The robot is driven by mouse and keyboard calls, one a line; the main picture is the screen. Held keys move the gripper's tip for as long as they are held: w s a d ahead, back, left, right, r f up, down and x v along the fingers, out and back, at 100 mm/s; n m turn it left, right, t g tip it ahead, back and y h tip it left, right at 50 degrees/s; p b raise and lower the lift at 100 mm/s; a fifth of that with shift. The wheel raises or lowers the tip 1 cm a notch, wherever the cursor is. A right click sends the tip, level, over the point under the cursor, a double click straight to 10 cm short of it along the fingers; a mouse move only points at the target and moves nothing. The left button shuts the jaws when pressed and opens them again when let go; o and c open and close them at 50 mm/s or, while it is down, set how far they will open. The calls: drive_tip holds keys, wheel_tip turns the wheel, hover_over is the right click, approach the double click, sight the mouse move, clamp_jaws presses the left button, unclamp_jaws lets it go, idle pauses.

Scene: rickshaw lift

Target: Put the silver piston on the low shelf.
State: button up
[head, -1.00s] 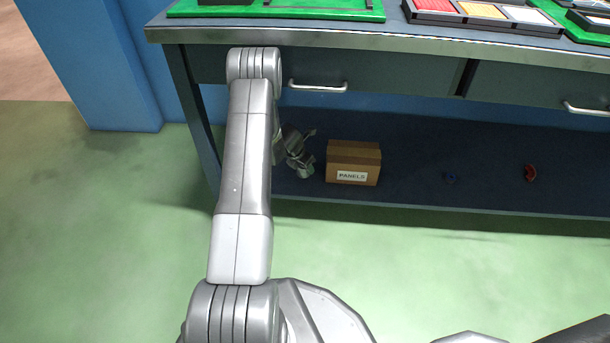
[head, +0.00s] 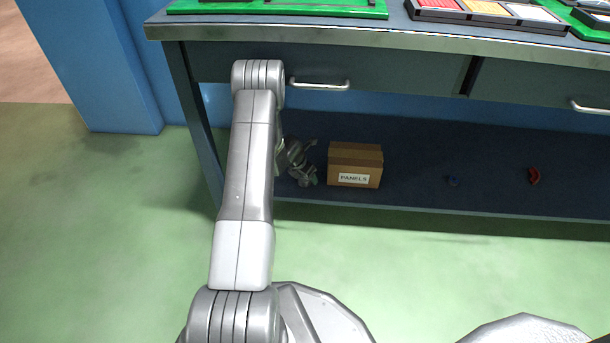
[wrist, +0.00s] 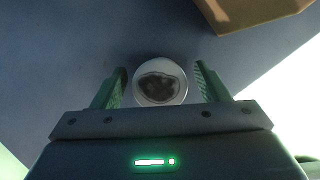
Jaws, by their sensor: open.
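The silver piston (wrist: 160,82) shows in the wrist view as a round, bright-rimmed piece with a dark hollow. It appears to be on the dark blue low shelf (wrist: 70,60). My gripper (wrist: 160,84) is open, its green fingers on either side of the piston with a small gap on each side. In the head view the low shelf (head: 420,150) runs under the workbench, and my gripper (head: 302,165) is over its left part beside the cardboard box. I cannot make out the piston in the head view.
The cardboard box labelled PANELS (head: 354,165) stands close to the right of my gripper. A small blue thing (head: 452,181) and a red thing (head: 534,176) lie further right. The bench leg (head: 197,125) is to the left, and drawers hang above. Shelf between box and blue thing is clear.

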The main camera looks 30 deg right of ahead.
drive_tip(key=p+v, duration=0.4)
drive_tip(key=v, duration=0.8)
drive_tip(key=shift+s+r, duration=0.1)
